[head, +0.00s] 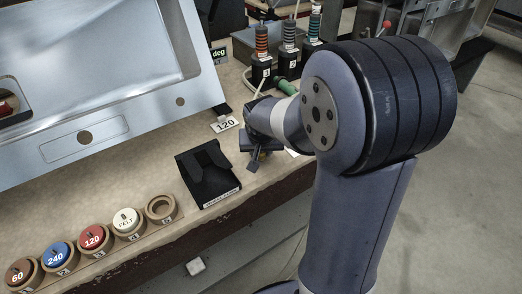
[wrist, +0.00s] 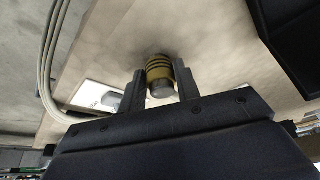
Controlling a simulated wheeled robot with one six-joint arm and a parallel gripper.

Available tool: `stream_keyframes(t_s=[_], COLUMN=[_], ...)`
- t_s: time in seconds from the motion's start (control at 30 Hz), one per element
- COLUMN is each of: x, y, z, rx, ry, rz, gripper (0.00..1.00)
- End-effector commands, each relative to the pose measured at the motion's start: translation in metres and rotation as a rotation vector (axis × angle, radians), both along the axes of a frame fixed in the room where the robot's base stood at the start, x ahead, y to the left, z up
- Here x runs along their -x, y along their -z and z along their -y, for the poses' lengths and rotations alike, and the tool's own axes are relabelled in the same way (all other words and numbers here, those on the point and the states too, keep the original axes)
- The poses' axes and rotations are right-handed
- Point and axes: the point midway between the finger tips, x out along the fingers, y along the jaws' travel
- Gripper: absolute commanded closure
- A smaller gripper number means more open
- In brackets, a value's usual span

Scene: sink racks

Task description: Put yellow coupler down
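The yellow coupler (wrist: 159,73) shows in the wrist view as a short yellow cylinder with dark bands and a grey metal end facing the camera. It sits between the two fingers of my gripper (wrist: 160,88), which appear to touch it on both sides. Bench top shows behind it; I cannot tell whether the coupler touches the bench. In the head view my gripper (head: 254,160) points down over the bench, right of a black holder (head: 208,172). The coupler cannot be made out there.
A "120" card (head: 225,124) lies on the bench (head: 150,190) behind the black holder. A steel sink (head: 110,80) fills the left. Numbered discs in ring holders (head: 92,238) line the front edge. Black-based bottles (head: 262,72) stand at the back. A green-handled tool (head: 287,87) lies nearby.

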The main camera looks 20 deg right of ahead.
Motion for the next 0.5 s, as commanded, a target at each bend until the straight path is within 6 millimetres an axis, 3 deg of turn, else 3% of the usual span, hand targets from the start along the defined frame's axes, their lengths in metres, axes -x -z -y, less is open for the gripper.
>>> stream_keyframes(t_s=[0.23,0.5], x=[0.0002,0.0001], y=[-0.0001,-0.0023], z=[0.0,0.0], rx=[0.0,0.0], ry=[0.0,0.0], rz=[-0.001,-0.001], gripper=[0.49,0.49])
